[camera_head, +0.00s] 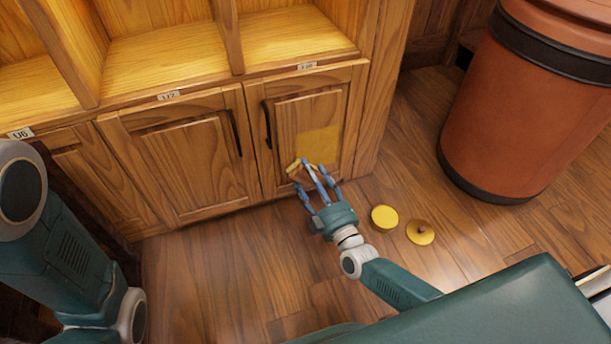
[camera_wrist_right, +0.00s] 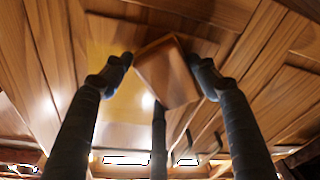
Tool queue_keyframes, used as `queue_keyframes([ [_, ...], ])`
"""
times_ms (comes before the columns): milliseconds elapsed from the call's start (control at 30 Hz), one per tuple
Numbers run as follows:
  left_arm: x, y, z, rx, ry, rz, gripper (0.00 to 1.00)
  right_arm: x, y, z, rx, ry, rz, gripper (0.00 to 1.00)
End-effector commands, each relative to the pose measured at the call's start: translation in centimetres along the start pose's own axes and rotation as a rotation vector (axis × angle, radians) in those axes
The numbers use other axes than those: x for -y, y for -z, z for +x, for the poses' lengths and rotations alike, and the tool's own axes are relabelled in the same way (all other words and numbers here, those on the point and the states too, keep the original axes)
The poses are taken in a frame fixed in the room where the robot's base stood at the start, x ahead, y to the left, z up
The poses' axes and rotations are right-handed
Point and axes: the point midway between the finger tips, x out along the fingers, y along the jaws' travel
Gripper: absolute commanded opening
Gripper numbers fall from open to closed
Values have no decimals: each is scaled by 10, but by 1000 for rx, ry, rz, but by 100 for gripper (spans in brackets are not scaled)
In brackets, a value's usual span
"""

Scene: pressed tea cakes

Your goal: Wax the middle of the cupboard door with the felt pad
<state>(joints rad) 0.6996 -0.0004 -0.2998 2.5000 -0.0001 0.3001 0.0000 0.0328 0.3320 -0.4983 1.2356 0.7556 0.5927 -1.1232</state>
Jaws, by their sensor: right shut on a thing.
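The felt pad (camera_head: 295,165), a small tan block, is held in the fingertips of my right gripper (camera_head: 309,173). In the right wrist view the pad (camera_wrist_right: 168,75) sits between the dark fingers, close in front of the wood. The right-hand cupboard door (camera_head: 283,128) is shut and has a dark handle on its left edge. A yellow patch (camera_head: 319,142) covers the right part of its panel. The pad is at the lower panel, left of and below the patch; I cannot tell whether it touches the door. My left gripper is out of view.
On the floor right of my gripper are a round yellow tin (camera_head: 384,217) and a yellow lid with a knob (camera_head: 421,232). A large orange-brown bin (camera_head: 530,110) stands at the right. Another shut door (camera_head: 190,160) is at the left, under open shelves.

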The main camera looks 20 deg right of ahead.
Motion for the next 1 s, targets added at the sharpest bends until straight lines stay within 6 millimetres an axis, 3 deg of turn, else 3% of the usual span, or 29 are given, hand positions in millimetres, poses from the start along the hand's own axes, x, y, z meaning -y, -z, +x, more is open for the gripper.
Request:
queue_keyframes([
  [433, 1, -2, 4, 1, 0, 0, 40, -20, -15, -2, 0, -2, 1, 38],
  [1000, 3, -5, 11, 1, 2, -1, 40, 9, 10, 5, -1, -2, 1, 38],
])
